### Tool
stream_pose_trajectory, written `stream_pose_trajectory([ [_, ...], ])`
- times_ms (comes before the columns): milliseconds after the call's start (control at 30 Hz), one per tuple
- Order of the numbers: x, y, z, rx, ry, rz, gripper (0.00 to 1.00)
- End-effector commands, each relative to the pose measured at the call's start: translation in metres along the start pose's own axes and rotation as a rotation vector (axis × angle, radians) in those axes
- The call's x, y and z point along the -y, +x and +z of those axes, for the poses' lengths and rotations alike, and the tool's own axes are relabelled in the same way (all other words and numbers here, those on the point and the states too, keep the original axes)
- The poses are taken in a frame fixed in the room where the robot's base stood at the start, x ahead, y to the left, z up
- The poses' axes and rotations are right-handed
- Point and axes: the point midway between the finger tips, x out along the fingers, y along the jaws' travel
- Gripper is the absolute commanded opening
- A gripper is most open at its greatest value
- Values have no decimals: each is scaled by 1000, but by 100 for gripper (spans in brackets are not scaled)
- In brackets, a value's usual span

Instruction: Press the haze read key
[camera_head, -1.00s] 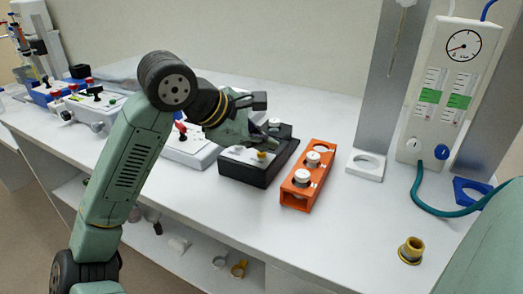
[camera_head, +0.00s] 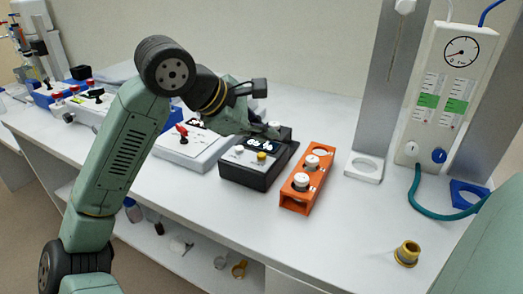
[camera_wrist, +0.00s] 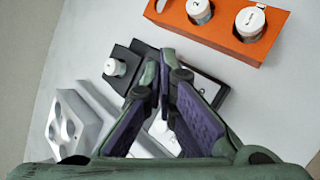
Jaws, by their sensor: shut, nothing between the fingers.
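A black instrument box (camera_head: 240,177) stands on the bench, with a yellow key (camera_head: 262,156), a small grey knob and a dark panel with white marks on top. I cannot read any label that says haze. A white-capped vial sits at the box's back end; it shows in the wrist view (camera_wrist: 115,67). My gripper (camera_head: 272,132) is shut and empty, over the back part of the box. In the wrist view its fingertips (camera_wrist: 163,62) meet in front of the box and hide part of its top. I cannot tell whether they touch it.
An orange rack (camera_head: 294,201) with white-capped vials stands close to the right of the box. A grey-white device (camera_head: 185,155) with a red lever is to the left. A brass fitting (camera_head: 407,253) and a gauge panel (camera_head: 437,100) are at the right. The front bench is clear.

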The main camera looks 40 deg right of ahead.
Motion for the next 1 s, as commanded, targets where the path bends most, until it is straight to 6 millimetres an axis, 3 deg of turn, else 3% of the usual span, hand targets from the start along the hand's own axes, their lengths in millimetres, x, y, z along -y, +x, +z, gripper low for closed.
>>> stream_pose_trajectory([
  [300, -17, -23, 16, -1, 0, 1, 0],
  [1000, -16, -23, 17, 0, 1, 0, 0],
])
